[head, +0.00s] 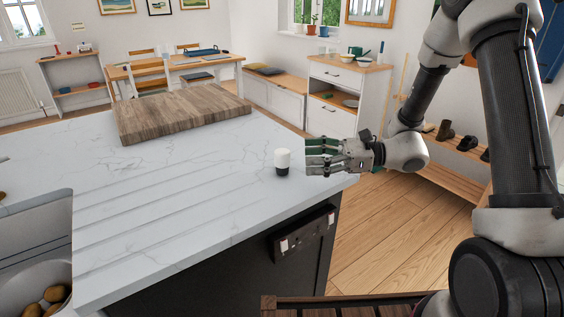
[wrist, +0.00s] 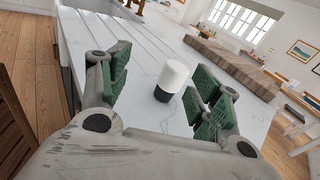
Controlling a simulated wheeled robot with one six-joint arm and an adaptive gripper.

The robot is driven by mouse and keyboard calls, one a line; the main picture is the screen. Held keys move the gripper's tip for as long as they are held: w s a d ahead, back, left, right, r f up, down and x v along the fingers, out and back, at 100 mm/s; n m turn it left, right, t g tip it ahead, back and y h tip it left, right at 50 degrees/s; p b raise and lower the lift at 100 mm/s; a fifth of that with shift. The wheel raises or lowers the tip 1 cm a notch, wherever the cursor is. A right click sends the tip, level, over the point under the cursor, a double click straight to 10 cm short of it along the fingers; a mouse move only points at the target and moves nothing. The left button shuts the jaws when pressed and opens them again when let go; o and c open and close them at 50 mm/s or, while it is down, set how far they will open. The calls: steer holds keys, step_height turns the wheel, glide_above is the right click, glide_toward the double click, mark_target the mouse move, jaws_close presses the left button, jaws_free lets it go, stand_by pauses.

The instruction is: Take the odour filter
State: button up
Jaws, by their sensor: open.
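A small upright cylinder, white on top with a dark base, stands on the pale marble worktop near its right edge; I take it to be the odour filter (head: 283,159). My gripper (head: 309,156) is just right of it in the head view, level with it and pointing left. In the wrist view the filter (wrist: 173,76) shows between and beyond the green-padded fingers of my gripper (wrist: 163,88). The fingers are spread apart with nothing held. No contact with the filter shows.
The marble worktop (head: 190,190) is clear around the filter. A thick wooden board (head: 185,112) lies at the back. A dark rack (head: 303,234) hangs on the island's side below the worktop edge. A sink with potatoes (head: 48,298) is at lower left.

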mark_target(282, 151)
steer(key=w+f+m, duration=0.1)
steer(key=w+a+m+t, duration=0.1)
steer(key=shift+w+a+f+t+y, duration=0.15)
steer(key=shift+w+f+t+y, duration=0.15)
steer(key=shift+w+f, duration=0.1)
steer(key=a, duration=0.4)
steer(key=w+a, duration=0.1)
steer(key=a, duration=0.1)
steer(key=shift+a+r, duration=0.25)
steer(key=shift+a, duration=0.1)
steer(key=c, duration=1.1)
